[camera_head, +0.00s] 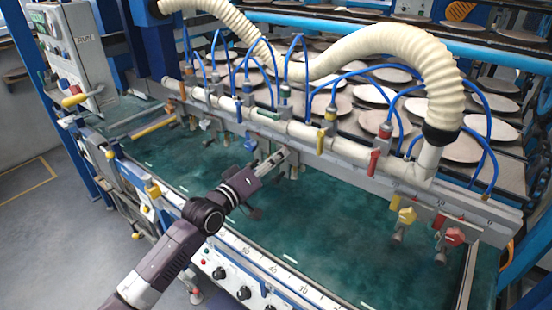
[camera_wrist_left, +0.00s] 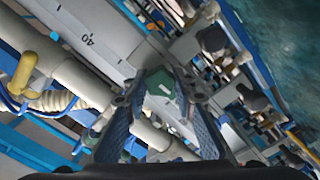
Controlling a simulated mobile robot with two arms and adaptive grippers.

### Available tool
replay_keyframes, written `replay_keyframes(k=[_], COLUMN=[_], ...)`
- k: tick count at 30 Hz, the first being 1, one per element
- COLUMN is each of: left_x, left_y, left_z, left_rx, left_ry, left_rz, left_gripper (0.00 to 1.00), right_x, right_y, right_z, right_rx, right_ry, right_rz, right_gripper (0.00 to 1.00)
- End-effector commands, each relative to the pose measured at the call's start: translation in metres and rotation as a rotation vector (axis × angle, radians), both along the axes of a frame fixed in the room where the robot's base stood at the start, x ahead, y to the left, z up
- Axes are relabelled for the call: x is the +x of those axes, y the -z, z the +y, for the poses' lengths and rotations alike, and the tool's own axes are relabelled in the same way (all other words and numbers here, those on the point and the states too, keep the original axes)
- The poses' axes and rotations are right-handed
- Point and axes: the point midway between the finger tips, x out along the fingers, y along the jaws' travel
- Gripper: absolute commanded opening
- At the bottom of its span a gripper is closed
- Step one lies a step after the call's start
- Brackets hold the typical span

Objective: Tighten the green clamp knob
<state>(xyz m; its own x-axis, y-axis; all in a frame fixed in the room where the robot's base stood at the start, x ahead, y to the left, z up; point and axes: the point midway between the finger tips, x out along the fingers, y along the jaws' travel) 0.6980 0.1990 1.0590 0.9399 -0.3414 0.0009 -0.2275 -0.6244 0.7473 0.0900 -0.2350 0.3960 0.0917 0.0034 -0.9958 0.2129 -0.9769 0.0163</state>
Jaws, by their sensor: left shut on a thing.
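The green clamp knob (camera_wrist_left: 160,84) shows in the left wrist view between the fingertips of my left gripper (camera_wrist_left: 163,98). The two blue-lined fingers stand on either side of it and are shut on it. In the head view my left gripper (camera_head: 281,157) reaches up from the lower left to the front rail (camera_head: 345,176). The knob is hidden there behind the fingers. My right gripper is in neither view.
Other clamp knobs on the rail are blue (camera_head: 249,145), yellow (camera_head: 407,215) and red (camera_head: 454,236). A white pipe (camera_head: 350,149) with coloured valves and blue hoses runs above. A thick cream hose (camera_head: 400,42) arches over plates. The green bed (camera_head: 330,225) below is clear.

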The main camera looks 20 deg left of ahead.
Motion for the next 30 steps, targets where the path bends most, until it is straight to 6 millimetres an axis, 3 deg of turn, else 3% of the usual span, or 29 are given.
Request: replay_keyframes(k=[21, 22, 26, 30], left_x=[-0.0003, -0.0003, -0.0002, -0.0001], left_y=[0.0020, 0.0020, 0.0016, 0.0010], left_z=[-0.0002, -0.0001, -0.0001, 0.0000], left_rx=[0.073, 0.073, 0.071, 0.070], left_ry=[0.000, 0.000, 0.000, -0.001], left_rz=[-0.022, -0.022, -0.023, -0.023], left_gripper=[0.00, 0.27, 0.41, 0.43], right_x=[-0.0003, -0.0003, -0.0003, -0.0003], right_y=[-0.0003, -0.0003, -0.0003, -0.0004], right_z=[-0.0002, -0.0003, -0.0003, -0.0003], right_rx=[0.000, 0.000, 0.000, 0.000], right_ry=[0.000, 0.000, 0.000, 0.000], right_rz=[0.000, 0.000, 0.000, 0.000], right_gripper=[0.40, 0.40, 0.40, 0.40])
